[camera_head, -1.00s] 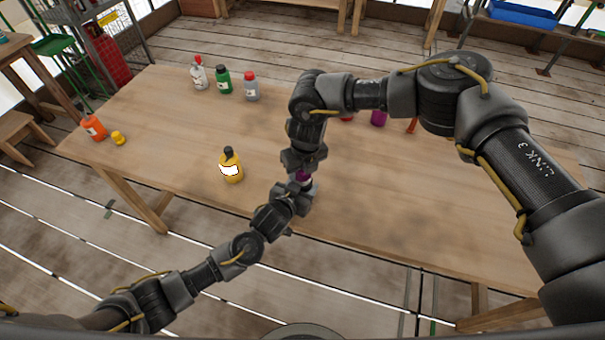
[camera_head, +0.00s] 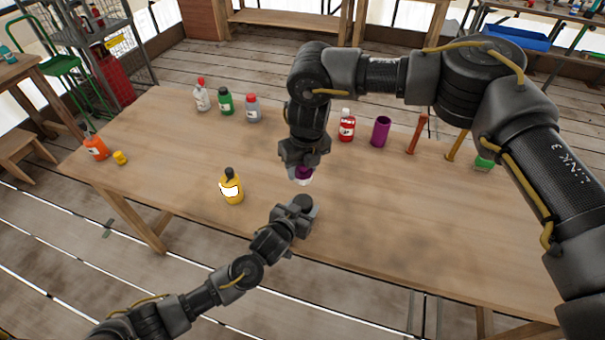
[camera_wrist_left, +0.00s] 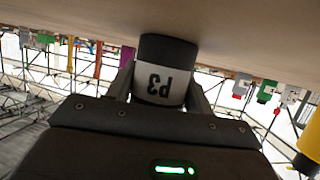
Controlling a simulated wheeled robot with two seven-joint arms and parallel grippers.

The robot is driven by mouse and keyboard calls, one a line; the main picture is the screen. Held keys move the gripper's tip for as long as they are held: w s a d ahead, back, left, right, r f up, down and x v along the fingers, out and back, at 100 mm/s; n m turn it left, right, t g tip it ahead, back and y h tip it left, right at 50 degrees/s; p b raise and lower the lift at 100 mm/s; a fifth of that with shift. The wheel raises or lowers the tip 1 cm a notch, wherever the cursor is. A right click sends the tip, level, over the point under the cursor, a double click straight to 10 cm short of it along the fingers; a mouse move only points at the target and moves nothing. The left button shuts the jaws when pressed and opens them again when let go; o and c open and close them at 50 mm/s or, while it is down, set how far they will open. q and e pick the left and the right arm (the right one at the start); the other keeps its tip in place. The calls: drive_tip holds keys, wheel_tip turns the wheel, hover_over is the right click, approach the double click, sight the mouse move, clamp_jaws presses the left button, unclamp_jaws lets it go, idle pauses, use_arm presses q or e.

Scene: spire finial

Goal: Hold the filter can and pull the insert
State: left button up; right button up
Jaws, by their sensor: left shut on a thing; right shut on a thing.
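The filter can is dark with a white "P3" label and sits between the fingers of my left gripper (camera_wrist_left: 160,88) in the left wrist view, where the can (camera_wrist_left: 167,50) appears upside down. In the head view the can's dark top (camera_head: 302,202) shows at the table's near edge, with my left gripper (camera_head: 297,214) shut on it. My right gripper (camera_head: 304,160) points down above the can and is shut on the insert (camera_head: 303,173), which is purple with a white lower end. The insert hangs clear of the can. Its upper part is hidden in the jaws.
A yellow bottle (camera_head: 231,187) stands left of the can on the wooden table (camera_head: 400,230). A red bottle (camera_head: 346,126), a purple cylinder (camera_head: 381,132) and orange posts stand behind to the right. Several other bottles stand at the back left. The table's right front is clear.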

drive_tip(key=shift+r, duration=0.15)
drive_tip(key=shift+r, duration=1.4)
use_arm(q)
drive_tip(key=o, duration=1.1)
drive_tip(key=v, duration=1.2)
